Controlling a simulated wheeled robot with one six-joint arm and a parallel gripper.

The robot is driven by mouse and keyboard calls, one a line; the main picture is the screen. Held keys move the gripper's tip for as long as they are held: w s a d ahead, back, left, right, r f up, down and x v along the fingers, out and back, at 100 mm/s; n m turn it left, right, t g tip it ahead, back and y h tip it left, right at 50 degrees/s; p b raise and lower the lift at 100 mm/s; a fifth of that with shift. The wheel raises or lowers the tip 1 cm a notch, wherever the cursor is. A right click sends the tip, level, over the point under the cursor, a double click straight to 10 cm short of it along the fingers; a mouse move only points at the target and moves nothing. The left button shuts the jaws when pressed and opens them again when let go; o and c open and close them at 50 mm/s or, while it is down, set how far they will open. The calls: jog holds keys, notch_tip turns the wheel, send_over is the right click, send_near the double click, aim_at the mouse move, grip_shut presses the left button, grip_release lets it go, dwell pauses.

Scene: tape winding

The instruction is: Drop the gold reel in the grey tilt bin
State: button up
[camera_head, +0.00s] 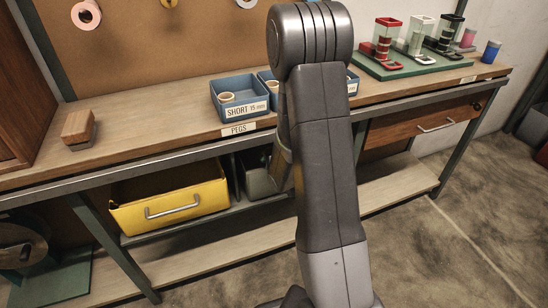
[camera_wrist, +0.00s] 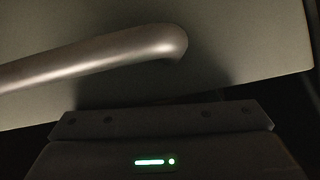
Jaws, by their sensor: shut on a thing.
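The wrist view is filled by a plain grey-green front panel (camera_wrist: 240,70), which looks like the grey tilt bin. Its rounded metal bar handle (camera_wrist: 110,58) crosses from the left edge to the middle. My gripper (camera_wrist: 160,122) shows as a dark body with a green light, close against the handle and shut on it; its fingertips are not clear. In the head view a grey bin (camera_head: 258,182) shows partly under the bench, mostly behind my arm, which also hides the gripper.
A yellow bin (camera_head: 172,200) with a handle sits left of the grey one. On the bench are blue peg trays (camera_head: 240,98), a wooden block (camera_head: 78,128) and a green rack (camera_head: 400,66) at right. A pink reel (camera_head: 86,14) hangs on the board.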

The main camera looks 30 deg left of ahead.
jog(key=o, duration=1)
jog(key=shift+r, duration=0.2)
jog(key=shift+r+p, duration=0.6)
jog(key=shift+p, duration=0.2)
jog(key=p+v, duration=0.2)
jog(key=v, duration=0.9)
jog(key=shift+s+d+r, duration=0.15)
jog(key=shift+s+d, duration=0.1)
jog(key=shift+d, duration=0.05)
